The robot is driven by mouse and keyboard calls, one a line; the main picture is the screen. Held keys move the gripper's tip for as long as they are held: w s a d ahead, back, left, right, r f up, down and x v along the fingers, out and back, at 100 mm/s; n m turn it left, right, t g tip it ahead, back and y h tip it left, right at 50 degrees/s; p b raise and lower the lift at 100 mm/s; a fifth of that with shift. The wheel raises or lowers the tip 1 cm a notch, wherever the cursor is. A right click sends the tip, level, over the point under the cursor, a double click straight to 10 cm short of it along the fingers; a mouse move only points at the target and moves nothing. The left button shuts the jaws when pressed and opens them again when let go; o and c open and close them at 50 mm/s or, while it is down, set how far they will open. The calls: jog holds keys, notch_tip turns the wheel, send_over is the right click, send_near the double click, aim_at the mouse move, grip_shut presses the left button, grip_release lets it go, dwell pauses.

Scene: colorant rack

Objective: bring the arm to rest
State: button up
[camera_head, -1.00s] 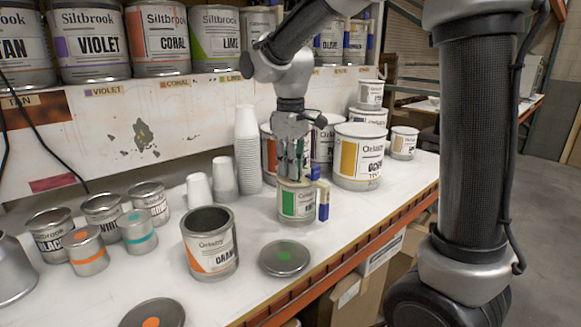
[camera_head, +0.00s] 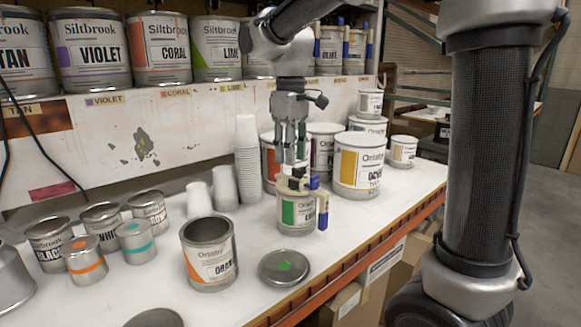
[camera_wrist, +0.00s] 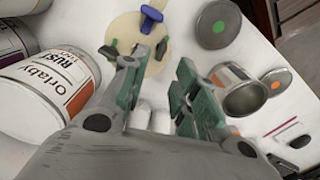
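My gripper (camera_head: 291,155) points down above the can with the green label (camera_head: 297,214). The fingers look apart, with a gap between their green pads in the wrist view (camera_wrist: 155,95), and I see nothing held. The can stands upright on the white bench and has a blue-handled piece (camera_head: 322,205) at its right side. In the wrist view, a pale round top (camera_wrist: 128,28) lies beyond the fingertips, with a blue piece (camera_wrist: 151,16) at its edge. Small green and dark parts over that top are hard to make out.
An open orange-label can (camera_head: 208,262) and a green-dotted lid (camera_head: 284,267) are in front. Stacked cups (camera_head: 247,165) stand behind left, the ochre can (camera_head: 358,165) right, small cans (camera_head: 85,262) left. A shelf (camera_head: 170,125) of large cans is behind. The bench edge (camera_head: 390,240) is at right.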

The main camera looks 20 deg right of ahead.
jog(key=shift+r, duration=0.8)
jog(key=f, duration=0.1)
jog(key=s+f+m, duration=0.1)
jog(key=f, duration=0.1)
jog(key=shift+s+d+f+m, duration=0.1)
jog(key=shift+s+d+m, duration=0.2)
jog(key=shift+d, duration=0.1)
jog(key=s+d+m+t, duration=0.2)
jog(key=s+d+m, duration=0.1)
jog(key=s+d, duration=0.4)
jog(key=s+d+f+m+t, duration=0.1)
jog(key=s+d+m+t, duration=0.1)
jog(key=s+d, duration=0.5)
jog(key=shift+s+f+m, duration=0.25)
jog(key=shift+s+m, duration=0.25)
jog(key=shift+s, duration=2.3)
